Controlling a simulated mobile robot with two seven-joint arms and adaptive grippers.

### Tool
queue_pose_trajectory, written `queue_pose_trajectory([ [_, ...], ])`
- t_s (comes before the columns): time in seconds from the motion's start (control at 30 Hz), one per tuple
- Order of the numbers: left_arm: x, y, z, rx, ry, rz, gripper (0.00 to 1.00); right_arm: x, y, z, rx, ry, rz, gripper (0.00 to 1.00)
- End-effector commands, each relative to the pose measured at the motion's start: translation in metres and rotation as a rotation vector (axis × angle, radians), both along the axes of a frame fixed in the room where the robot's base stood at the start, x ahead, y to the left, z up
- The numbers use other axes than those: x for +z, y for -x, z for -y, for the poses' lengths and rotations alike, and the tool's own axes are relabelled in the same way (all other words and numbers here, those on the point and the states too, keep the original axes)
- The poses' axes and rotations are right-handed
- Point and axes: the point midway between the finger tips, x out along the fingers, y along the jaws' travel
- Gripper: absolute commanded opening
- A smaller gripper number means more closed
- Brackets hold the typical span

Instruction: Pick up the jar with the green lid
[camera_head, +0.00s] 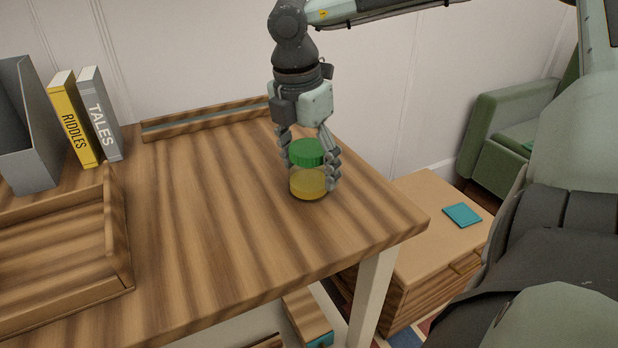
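The jar with the green lid (308,182) stands upright on the wooden table (220,220), near its right end. It is clear with yellowish contents, and its lid is green. My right gripper (312,172) points down over the jar from above. One finger is along the jar's left side and the other along its right side. The fingers appear close to the jar, but I cannot tell whether they press on it. The jar's base seems to rest on the tabletop. My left gripper is not in view.
A wooden tray (122,255) lies at the table's left front. Behind it stand a yellow book (72,120), a grey book (99,115) and a grey file holder (28,130). A low wooden cabinet (415,220) stands right of the table. The table's middle is clear.

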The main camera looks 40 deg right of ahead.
Motion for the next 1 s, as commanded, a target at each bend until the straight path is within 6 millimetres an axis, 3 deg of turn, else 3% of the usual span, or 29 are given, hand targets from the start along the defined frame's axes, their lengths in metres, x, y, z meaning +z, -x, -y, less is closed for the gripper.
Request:
queue_pose_trajectory([
  [0.03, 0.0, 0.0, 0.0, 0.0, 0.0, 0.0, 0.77, 0.0, 0.0, 0.0, 0.0, 0.0, 0.0, 0.6],
  [0.33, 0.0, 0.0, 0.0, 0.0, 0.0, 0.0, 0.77, 0.001, 0.0, 0.0, 0.0, 0.0, 0.001, 0.25],
  [0.67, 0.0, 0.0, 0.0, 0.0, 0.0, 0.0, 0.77, 0.005, -0.001, 0.0, 0.0, 0.002, 0.002, 0.25],
  [0.93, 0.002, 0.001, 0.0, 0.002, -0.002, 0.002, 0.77, 0.043, -0.002, 0.0, 0.0, 0.004, 0.007, 0.25],
  [1.0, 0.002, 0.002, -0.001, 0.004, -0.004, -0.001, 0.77, 0.049, -0.006, -0.013, 0.003, 0.01, 0.001, 0.25],
])
